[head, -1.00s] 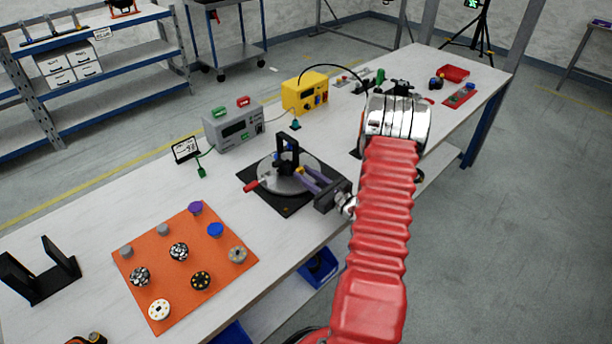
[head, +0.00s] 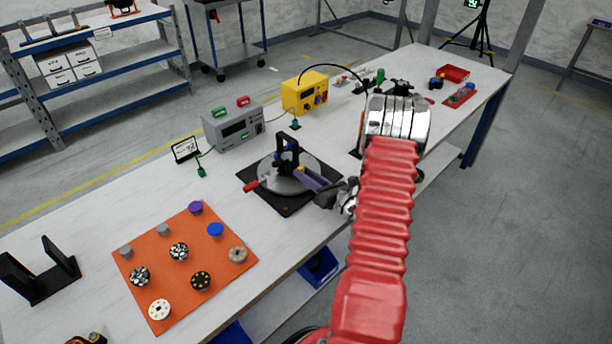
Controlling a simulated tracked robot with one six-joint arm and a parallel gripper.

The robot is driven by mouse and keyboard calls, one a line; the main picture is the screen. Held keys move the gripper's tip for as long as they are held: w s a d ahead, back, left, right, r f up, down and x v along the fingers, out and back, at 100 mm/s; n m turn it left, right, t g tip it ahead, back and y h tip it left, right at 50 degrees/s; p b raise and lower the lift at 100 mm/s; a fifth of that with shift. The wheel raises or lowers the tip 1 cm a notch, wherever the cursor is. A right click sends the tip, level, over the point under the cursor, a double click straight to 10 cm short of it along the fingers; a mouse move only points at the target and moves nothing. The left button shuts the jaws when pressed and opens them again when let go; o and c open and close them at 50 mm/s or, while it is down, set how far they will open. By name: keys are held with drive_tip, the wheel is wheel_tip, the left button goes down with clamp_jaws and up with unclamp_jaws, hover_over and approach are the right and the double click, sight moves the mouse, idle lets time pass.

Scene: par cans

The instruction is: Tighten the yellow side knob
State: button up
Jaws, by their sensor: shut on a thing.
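A black yoke (head: 287,150) stands upright on a round grey plate (head: 275,183) over a black square base (head: 290,208). A red handle (head: 250,187) sticks out at the plate's left. My gripper (head: 304,174) comes in from the right, its purple fingers low against the yoke's right side. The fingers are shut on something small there. It is where a side knob would sit, but the yellow knob itself is hidden by the fingers and I cannot make it out.
An orange mat (head: 186,268) with several round knobs lies at front left. A grey box (head: 233,128) and a yellow box (head: 305,93) stand behind the fixture. A small black sign (head: 186,149) and a black stand (head: 38,275) are left. Bare table lies between mat and base.

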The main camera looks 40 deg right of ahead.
drive_tip(key=o, duration=1.1)
drive_tip(key=s, duration=1.3)
drive_tip(key=shift+s+d, duration=0.25)
drive_tip(key=shift+s, duration=0.15)
